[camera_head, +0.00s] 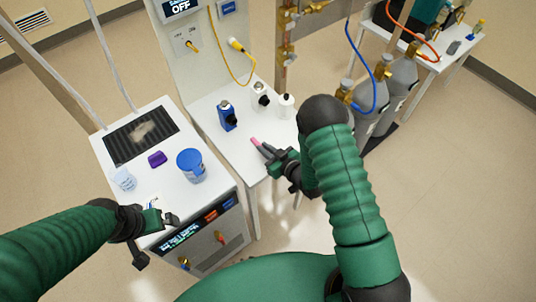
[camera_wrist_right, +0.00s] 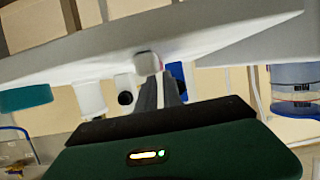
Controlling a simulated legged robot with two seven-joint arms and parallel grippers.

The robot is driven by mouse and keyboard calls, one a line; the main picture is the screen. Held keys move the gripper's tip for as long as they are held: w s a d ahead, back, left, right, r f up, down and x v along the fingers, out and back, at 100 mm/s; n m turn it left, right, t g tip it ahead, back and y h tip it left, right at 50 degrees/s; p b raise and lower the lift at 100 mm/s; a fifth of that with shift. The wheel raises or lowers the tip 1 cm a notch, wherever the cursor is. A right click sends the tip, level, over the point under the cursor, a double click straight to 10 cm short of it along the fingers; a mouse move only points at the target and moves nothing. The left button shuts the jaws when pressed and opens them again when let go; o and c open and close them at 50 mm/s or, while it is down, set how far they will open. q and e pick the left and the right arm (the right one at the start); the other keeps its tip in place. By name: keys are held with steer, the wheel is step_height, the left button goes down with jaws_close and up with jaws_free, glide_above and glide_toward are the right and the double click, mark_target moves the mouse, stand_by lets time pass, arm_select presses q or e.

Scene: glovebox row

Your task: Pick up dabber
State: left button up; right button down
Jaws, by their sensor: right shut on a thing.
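My right gripper (camera_head: 261,147) is over the front edge of the white bench, its dark fingers shut on a small pink-tipped item, which I take to be the dabber (camera_head: 254,141). In the right wrist view, a pale rounded end of the dabber (camera_wrist_right: 148,63) with a thin pink edge shows at the fingertips (camera_wrist_right: 160,90); the fingers hide the rest. I cannot tell whether it touches the bench. My left gripper (camera_head: 168,219) is low over the front of the left cabinet, with no item clearly visible in it; its finger gap is unclear.
A blue bottle (camera_head: 227,115), a white bottle with dark cap (camera_head: 260,96) and another white bottle (camera_head: 286,106) stand behind my right gripper. Gas cylinders (camera_head: 401,78) stand right.

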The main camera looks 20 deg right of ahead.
steer(key=shift+s+a+f+g, duration=0.25)
steer(key=shift+s+f+g, duration=0.05)
steer(key=shift+s+f, duration=0.2)
step_height(320, 180, up, 2)
steer(key=shift+s+d+r, duration=0.1)
steer(key=shift+s, duration=0.05)
arm_select(q)
steer(key=r+p, duration=0.1)
steer(key=w+r+p, duration=0.1)
steer(key=p, duration=0.1)
steer(key=shift+a+r, duration=0.1)
steer(key=shift+r, duration=0.05)
arm_select(e)
steer(key=s+r, duration=0.2)
steer(key=s, duration=1.2)
steer(key=shift+s+d, duration=0.4)
steer(key=shift+d, duration=0.05)
steer(key=shift+r, duration=0.1)
steer(key=shift+c, duration=2.2)
jaws_free()
